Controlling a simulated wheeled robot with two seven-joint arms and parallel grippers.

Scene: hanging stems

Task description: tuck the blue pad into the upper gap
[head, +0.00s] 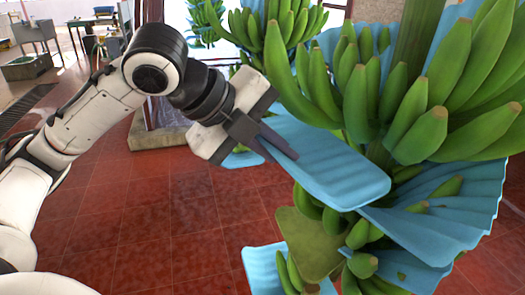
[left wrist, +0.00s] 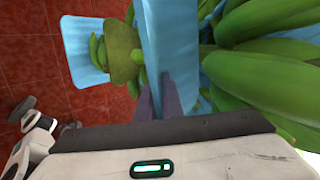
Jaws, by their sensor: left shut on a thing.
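My left gripper (head: 277,148) is shut on the near edge of the blue pad (head: 330,165). The pad is a flat, slightly ribbed sheet, tilted down to the right. Its far end lies in front of the hanging banana stem, below the big upper bunch (head: 400,95) and above the lower bananas (head: 360,235). I cannot tell how deep it reaches into the upper gap between these bunches. In the left wrist view the pad (left wrist: 170,40) runs up from the fingers (left wrist: 160,98), beside large green bananas (left wrist: 265,65). My right gripper is not in view.
Other blue pads sit around the stem: one at lower right (head: 430,232), one at lower left (head: 262,268). A green flap (head: 308,243) hangs at the stem's left. Another bunch (head: 270,22) hangs behind. Red tiled floor (head: 150,235) is clear at left.

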